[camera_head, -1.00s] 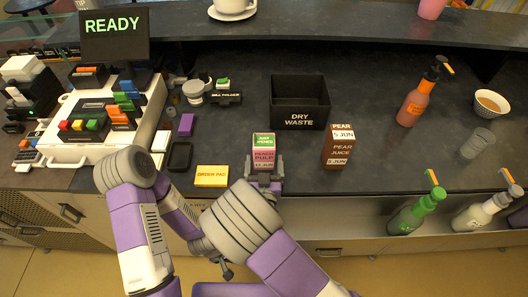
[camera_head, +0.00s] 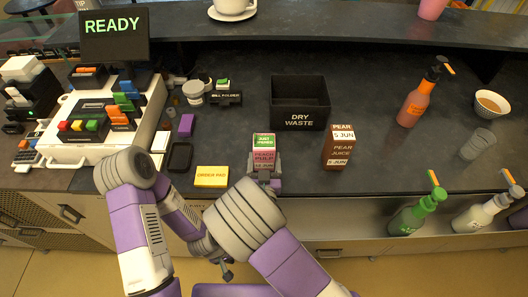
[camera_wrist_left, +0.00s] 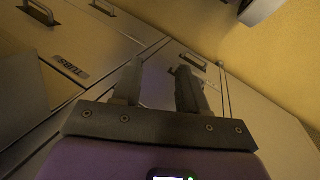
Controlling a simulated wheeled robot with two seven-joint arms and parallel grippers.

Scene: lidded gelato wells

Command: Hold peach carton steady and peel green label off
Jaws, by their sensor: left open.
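The peach carton (camera_head: 264,160) stands near the counter's front edge, a pink carton with peach pulp and date lettering. The green label (camera_head: 264,141), reading "JUST OPENED", is on its upper part. My right gripper (camera_head: 265,173) is at the carton's front, with a finger against each side of its lower part; it looks shut on it. My left gripper (camera_head: 226,270) is low in front of the counter, below and left of the carton. In the left wrist view its fingers (camera_wrist_left: 158,88) are apart with nothing between them, in front of cabinet fronts.
A black dry waste bin (camera_head: 300,120) stands behind the carton, and a brown pear juice carton (camera_head: 339,150) is to its right. A yellow order pad (camera_head: 211,176) and a dark tray (camera_head: 180,156) lie to the left. Sauce bottles (camera_head: 418,212) stand below the counter's right front edge.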

